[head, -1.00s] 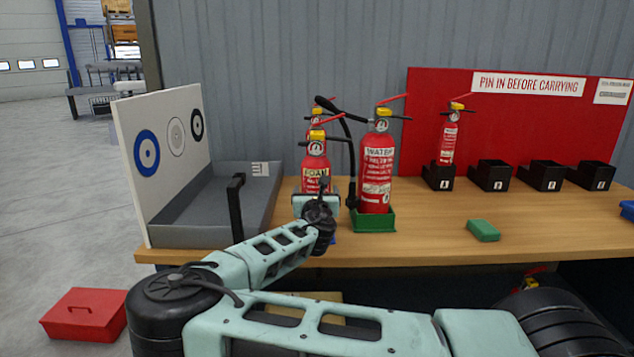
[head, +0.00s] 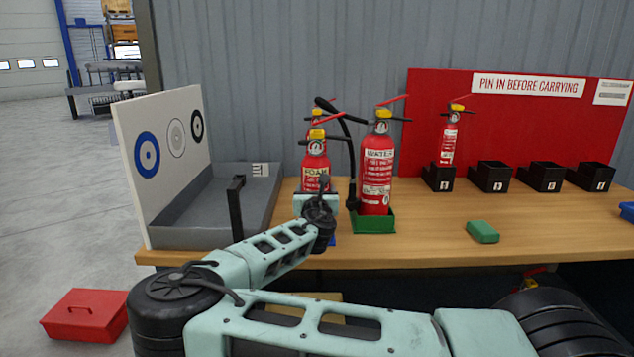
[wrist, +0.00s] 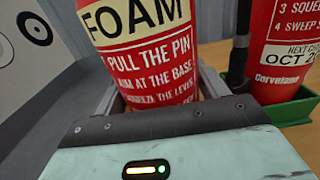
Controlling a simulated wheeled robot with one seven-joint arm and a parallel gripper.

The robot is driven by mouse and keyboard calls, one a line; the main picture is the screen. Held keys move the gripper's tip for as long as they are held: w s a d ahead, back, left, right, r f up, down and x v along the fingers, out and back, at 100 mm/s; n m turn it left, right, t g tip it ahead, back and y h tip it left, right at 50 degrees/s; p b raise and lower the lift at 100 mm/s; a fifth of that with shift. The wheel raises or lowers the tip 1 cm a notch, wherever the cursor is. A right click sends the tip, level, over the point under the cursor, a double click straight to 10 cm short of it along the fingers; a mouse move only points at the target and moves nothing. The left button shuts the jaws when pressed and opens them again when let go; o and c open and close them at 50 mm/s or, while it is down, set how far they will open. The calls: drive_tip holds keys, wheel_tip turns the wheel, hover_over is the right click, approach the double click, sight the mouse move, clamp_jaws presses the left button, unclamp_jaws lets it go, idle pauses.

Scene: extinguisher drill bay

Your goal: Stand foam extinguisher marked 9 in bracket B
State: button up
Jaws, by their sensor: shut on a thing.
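The red foam extinguisher (head: 316,165) stands upright at the table's front, left of the water extinguisher. In the wrist view its FOAM label (wrist: 135,20) fills the upper middle; no number 9 is visible on it. My gripper (head: 316,198) is shut around its lower body, with a grey finger on each side in the wrist view (wrist: 160,95). The extinguisher's base is hidden behind my gripper and wrist. Several black brackets stand in a row at the right; their letters are too small to read surely. The second bracket (head: 491,178) is empty. The leftmost bracket (head: 438,180) holds a small extinguisher (head: 449,138).
The water extinguisher (head: 376,170) stands in a green tray (head: 373,222), close right of my gripper. Another extinguisher (head: 317,115) is partly hidden behind the foam one. A grey tray (head: 185,237) with a target board is left. A green block (head: 482,232) lies on otherwise clear table before the brackets.

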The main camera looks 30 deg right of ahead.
sight(316, 169)
drive_tip(key=shift+r+p, duration=2.05)
drive_tip(key=shift+r, duration=1.1)
